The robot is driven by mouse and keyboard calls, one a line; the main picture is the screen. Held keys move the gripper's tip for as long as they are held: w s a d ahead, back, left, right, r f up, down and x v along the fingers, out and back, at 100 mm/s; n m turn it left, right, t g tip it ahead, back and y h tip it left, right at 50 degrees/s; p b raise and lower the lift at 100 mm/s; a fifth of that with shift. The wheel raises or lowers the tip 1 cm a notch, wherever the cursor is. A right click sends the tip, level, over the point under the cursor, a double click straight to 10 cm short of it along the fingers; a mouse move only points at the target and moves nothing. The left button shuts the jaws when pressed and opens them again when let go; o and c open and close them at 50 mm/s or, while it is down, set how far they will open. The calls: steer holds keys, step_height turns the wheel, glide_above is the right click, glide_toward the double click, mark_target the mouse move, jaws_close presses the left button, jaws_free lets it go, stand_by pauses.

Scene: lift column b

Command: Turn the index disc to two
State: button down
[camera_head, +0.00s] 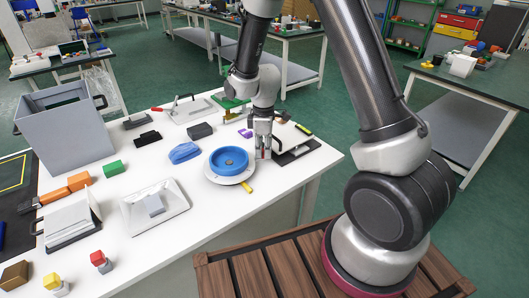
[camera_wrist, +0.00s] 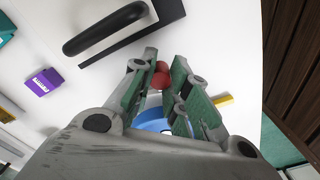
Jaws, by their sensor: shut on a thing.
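The index disc (camera_head: 222,157) is a round blue piece on a white round base (camera_head: 212,177) near the table's right part. A yellow marker (camera_head: 247,187) sticks out at the base's front edge; it also shows in the wrist view (camera_wrist: 223,99). No numbers are readable on the disc. My gripper (camera_head: 263,154) points down at the disc's right side. In the wrist view its fingers (camera_wrist: 160,82) are shut on a red knob (camera_wrist: 160,68). The blue disc (camera_wrist: 150,115) shows between the fingers, partly hidden by them. I cannot tell how the knob joins the disc.
A black handle on a dark plate (camera_head: 294,154) lies right of my gripper, close to it. A blue lump (camera_head: 184,152) and a dark block (camera_head: 199,131) lie left of the disc. A grey bin (camera_head: 65,130) stands far left.

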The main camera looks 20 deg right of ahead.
steer(key=shift+w+a+n, duration=0.2)
steer(key=shift+w+n, duration=1.7)
steer(key=shift+w, duration=0.05)
steer(key=shift+w+a+n, duration=0.4)
steer(key=shift+w+n, duration=0.45)
steer(key=shift+w+a+n, duration=0.4)
steer(key=shift+w+n, duration=0.4)
steer(key=shift+n, duration=0.05)
steer(key=shift+w+a+n, duration=1)
steer(key=shift+w+n, duration=0.15)
steer(key=shift+n, duration=0.25)
steer(key=shift+w+a+r+n, duration=0.1)
steer(key=shift+w+a+n, duration=0.3)
steer(key=shift+a+n, duration=0.25)
steer(key=shift+w+a+n, duration=0.4)
steer(key=shift+a+n, duration=0.15)
steer(key=shift+n, duration=0.2)
steer(key=shift+a, duration=0.1)
steer(key=c, duration=1.4)
jaws_free()
steer(key=shift+w, duration=0.1)
steer(key=shift+o, duration=0.3)
